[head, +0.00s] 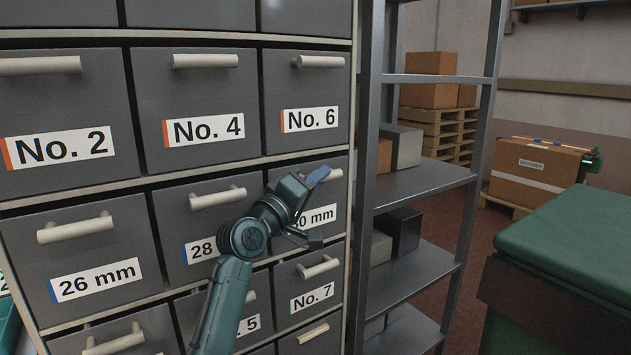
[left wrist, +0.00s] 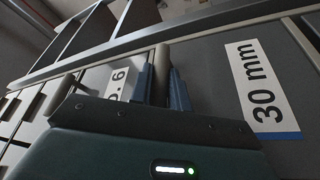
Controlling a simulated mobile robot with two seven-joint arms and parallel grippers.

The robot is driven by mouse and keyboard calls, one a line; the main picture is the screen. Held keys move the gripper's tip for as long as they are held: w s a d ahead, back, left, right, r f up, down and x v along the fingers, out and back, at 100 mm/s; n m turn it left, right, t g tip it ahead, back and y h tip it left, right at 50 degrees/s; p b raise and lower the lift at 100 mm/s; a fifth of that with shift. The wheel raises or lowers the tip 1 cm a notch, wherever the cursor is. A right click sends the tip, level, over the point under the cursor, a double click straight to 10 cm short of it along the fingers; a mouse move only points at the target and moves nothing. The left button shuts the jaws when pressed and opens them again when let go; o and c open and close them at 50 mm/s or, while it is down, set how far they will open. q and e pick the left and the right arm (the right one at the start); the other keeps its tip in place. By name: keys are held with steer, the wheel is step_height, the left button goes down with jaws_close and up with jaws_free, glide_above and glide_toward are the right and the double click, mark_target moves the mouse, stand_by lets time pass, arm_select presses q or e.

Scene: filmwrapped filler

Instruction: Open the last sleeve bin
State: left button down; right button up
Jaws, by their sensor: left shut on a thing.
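The grey 30 mm bin (head: 337,194) is at the right end of its row in the cabinet, below No. 6, and looks closed. My left gripper (head: 317,177) is at this bin's pale handle (head: 336,174), covering much of it in the head view. In the left wrist view the handle (left wrist: 161,68) runs between the two blue fingers, which are shut on it. The 30 mm label (left wrist: 262,88) is beside them. The 28 mm bin (head: 176,214) is partly hidden by my left arm, and the 26 mm bin (head: 110,242) is left of it. My right gripper is out of view.
Bins No. 4 (head: 190,95) and No. 6 (head: 307,85) are above, and No. 7 (head: 310,275) is below. A metal shelf rack (head: 425,180) with boxes stands close on the right. A green-topped unit (head: 575,245) is at the lower right. Floor shows between them.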

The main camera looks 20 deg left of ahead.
arm_select(q)
steer(key=shift+s+d+f+m+h+b, duration=0.3)
steer(key=shift+s+d+f+m+b, duration=0.25)
steer(key=shift+d+m+b, duration=0.15)
steer(key=s+d+f+m+h+b, duration=0.3)
steer(key=d+f+m+b, duration=0.1)
steer(key=m+b, duration=0.1)
steer(key=shift+s+d+m, duration=0.15)
steer(key=shift+m, duration=0.65)
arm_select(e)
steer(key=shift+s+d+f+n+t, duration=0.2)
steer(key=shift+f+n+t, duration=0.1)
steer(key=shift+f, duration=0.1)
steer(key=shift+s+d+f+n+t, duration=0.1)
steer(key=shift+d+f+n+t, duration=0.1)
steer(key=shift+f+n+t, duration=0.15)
